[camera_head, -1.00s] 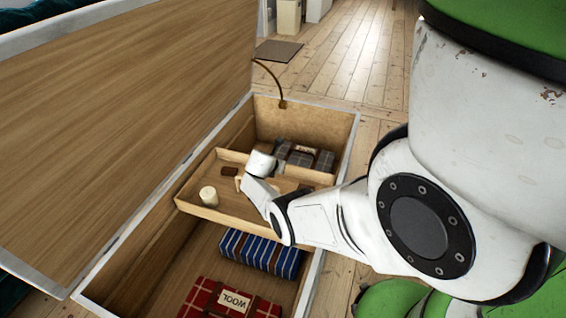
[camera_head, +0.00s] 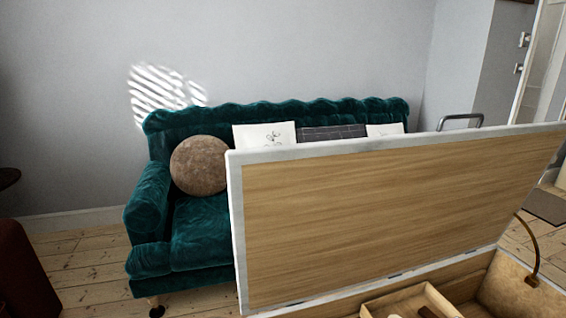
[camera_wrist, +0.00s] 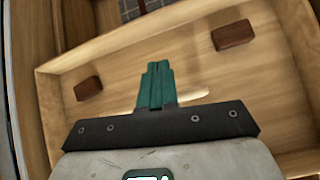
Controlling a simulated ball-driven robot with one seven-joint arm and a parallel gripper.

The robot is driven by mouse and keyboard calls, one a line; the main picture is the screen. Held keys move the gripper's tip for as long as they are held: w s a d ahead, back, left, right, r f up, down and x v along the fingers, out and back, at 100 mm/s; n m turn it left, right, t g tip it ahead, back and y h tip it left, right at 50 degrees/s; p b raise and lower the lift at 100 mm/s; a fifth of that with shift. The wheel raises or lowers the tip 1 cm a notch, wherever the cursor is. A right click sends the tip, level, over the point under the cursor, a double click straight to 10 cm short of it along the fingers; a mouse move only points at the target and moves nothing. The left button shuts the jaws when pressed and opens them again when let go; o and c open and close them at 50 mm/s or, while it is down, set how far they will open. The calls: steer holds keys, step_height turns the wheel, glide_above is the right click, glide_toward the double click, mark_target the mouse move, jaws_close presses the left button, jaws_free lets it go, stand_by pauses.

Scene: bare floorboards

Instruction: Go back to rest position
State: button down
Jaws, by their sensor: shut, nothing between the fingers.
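My gripper (camera_wrist: 156,84) shows in the wrist view with its green fingers together and nothing between them. It is over the wooden tray (camera_wrist: 240,75) of the chest. Two small brown blocks (camera_wrist: 233,34) (camera_wrist: 88,88) show at the tray, one on each side of the fingers. A pale patch shows beside the fingertips; I cannot tell what it is. My arm and gripper are out of the head view.
The chest's open lid (camera_head: 390,220) stands in the head view, with a strap (camera_head: 530,252) at its right. The tray's edge (camera_head: 405,293) shows at the bottom. A green sofa (camera_head: 205,235) with cushions is behind the lid. Floorboards (camera_head: 85,262) are clear at left.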

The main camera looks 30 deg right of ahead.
steer(key=w+a+m+t+y, duration=0.15)
steer(key=a+m, duration=0.25)
steer(key=a, duration=0.6)
steer(key=w+a+m+y, duration=0.1)
steer(key=w+a+m, duration=0.25)
steer(key=a, duration=0.65)
steer(key=s+a+r+m+t+y, duration=0.1)
steer(key=s+a+r+m+y, duration=0.1)
steer(key=a, duration=0.6)
steer(key=s+a+r+m+t+y, duration=0.1)
steer(key=a+r+m, duration=0.15)
steer(key=a, duration=0.55)
steer(key=s+a+r+m+y, duration=0.25)
steer(key=s+a+r, duration=0.35)
steer(key=a, duration=0.4)
step_height(320, 180, up, 15)
steer(key=p, duration=1.4)
steer(key=shift+f+n, duration=0.15)
steer(key=shift+n, duration=0.3)
steer(key=shift+d, duration=0.1)
